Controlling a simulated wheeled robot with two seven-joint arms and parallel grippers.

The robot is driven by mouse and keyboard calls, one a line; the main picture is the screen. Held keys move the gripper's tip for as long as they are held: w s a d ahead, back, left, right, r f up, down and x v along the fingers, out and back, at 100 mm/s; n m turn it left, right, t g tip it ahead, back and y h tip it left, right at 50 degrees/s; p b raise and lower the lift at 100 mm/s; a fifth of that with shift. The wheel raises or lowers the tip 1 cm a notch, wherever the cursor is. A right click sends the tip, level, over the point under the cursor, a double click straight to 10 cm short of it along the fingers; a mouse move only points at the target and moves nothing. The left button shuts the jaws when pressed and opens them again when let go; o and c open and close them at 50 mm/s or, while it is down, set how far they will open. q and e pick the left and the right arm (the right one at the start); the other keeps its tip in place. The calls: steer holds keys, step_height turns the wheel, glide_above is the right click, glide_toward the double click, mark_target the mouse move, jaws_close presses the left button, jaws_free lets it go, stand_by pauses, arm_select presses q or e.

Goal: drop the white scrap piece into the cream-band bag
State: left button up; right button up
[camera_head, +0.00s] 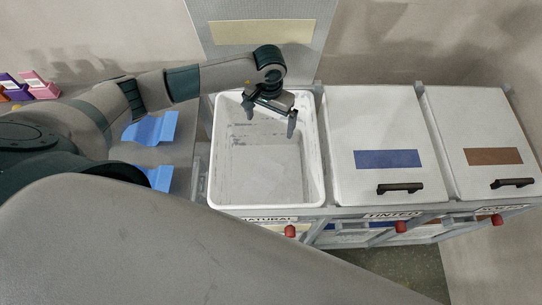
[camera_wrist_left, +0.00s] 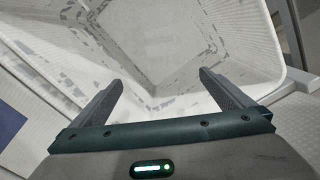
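My left gripper (camera_head: 270,119) is open and empty over the open white bag (camera_head: 215,165), whose front label reads NATURAL. A cream band (camera_head: 262,32) is on the raised panel behind this bag. The bag's inside fills much of the left wrist view, beyond the spread fingers (camera_wrist_left: 160,78). A pale, flat patch (camera_head: 265,165) on the bag's floor looks like the white scrap piece, but it blends with the white floor. It lies below the gripper, apart from the fingers. My right gripper is not in view.
Two closed bins stand to the right, one with a blue band (camera_head: 388,159) and one with a brown band (camera_head: 493,156). Blue sheets (camera_head: 151,128) lie on the table at left. Purple (camera_head: 14,87) and pink (camera_head: 38,84) items stand at the far left.

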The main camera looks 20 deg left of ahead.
arm_select(q)
steer(key=shift+r, duration=0.1)
step_height(320, 180, up, 17)
steer(key=b, duration=0.5)
steer(key=shift+b, duration=0.35)
steer(key=shift+s, duration=0.1)
stand_by(0.7)
